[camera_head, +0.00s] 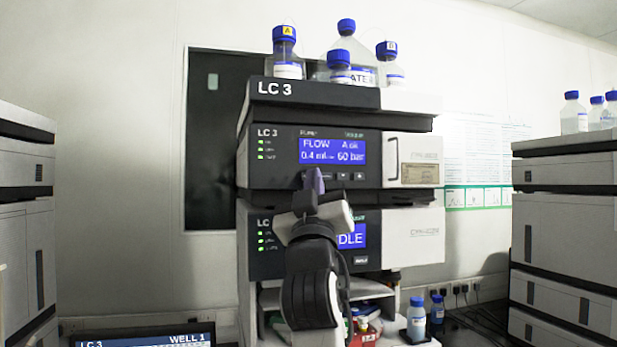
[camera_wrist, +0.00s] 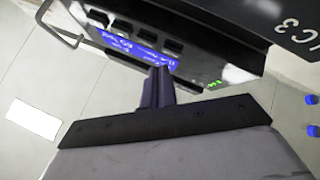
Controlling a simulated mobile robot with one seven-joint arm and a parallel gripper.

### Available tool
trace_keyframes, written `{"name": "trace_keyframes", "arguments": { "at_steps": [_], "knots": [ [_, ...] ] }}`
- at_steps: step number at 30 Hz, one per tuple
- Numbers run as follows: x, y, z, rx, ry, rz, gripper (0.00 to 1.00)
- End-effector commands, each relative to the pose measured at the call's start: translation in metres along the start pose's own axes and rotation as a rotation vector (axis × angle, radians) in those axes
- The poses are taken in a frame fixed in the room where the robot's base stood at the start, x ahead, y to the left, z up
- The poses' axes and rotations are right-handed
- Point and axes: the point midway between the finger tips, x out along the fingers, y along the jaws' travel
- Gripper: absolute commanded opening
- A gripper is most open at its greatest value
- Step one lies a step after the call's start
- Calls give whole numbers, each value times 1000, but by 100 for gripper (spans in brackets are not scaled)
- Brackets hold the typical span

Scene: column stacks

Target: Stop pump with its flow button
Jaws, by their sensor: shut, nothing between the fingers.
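The pump (camera_head: 272,170) is the upper LC 3 module of the middle stack. Its lit blue display (camera_head: 333,151) reads FLOW 0.4 ml/min and 60 bar. A row of small dark buttons runs below the display; two right-hand ones (camera_head: 351,176) show clear, and my gripper partly hides the left ones. In the wrist view the pump front appears turned over, with several dark buttons (camera_wrist: 147,37) beside the blue display (camera_wrist: 130,48). My gripper (camera_head: 315,181) is shut and empty, fingertips (camera_wrist: 160,72) close to the pump front. I cannot tell whether they touch, nor which button is the flow button.
A lower module (camera_head: 263,262) with a display ending in "DLE" sits under the pump, partly behind my arm. Capped bottles (camera_head: 289,70) stand on top of the stack. Other stacks stand left (camera_head: 25,200) and right (camera_head: 565,220). A screen reading WELL 1 (camera_head: 140,340) is low at left.

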Motion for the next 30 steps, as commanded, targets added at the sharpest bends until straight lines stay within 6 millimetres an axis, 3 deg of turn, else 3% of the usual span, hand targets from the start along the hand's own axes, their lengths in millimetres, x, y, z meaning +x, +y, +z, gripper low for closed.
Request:
{"name": "trace_keyframes", "arguments": {
  "at_steps": [30],
  "knots": [
    [6, -4, 4, 0, 0, 0, 0]
  ]
}}
